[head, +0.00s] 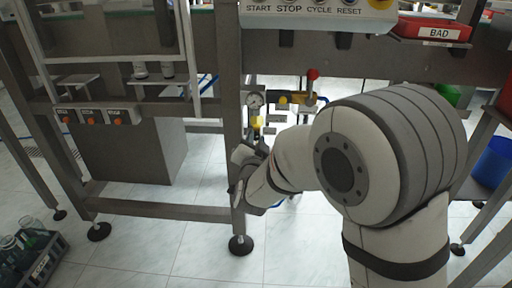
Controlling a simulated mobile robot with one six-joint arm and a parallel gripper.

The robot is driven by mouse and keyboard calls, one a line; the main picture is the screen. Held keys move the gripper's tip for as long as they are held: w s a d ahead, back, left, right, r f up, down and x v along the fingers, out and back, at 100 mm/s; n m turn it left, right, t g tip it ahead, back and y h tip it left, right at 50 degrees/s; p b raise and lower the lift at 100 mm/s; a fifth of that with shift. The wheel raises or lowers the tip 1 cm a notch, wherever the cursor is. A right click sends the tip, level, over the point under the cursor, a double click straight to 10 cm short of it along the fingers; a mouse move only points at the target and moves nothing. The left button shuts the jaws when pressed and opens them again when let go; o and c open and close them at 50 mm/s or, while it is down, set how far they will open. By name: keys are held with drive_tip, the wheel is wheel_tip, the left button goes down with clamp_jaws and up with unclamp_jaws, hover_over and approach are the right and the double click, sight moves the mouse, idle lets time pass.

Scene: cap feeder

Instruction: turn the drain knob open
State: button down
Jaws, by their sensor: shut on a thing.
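A pressure gauge (254,100) with a white dial sits on the air unit at the machine's post. A yellow part (257,122) shows just below it. My gripper (257,145) is at the underside of this unit, and my arm reaches it from the right. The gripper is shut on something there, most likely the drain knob. The knob and the fingertips are hidden or too small to make out, so I cannot see how far the knob is turned.
A red-topped lever (313,74) stands right of the gauge. The post (231,110) is close at my gripper's left. A lower crossbar (160,209) runs left. A red BAD bin (434,31) is upper right; a crate of bottles (30,262) is lower left.

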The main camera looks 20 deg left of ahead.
drive_tip(key=m, duration=0.4)
drive_tip(key=shift+m, duration=0.4)
drive_tip(key=m, duration=0.5)
drive_tip(key=shift+h, duration=0.3)
drive_tip(key=c, duration=1.2)
unclamp_jaws()
drive_tip(key=shift+c, duration=0.2)
drive_tip(key=p+v, duration=0.2)
drive_tip(key=v, duration=0.5)
drive_tip(key=shift+s, duration=0.4)
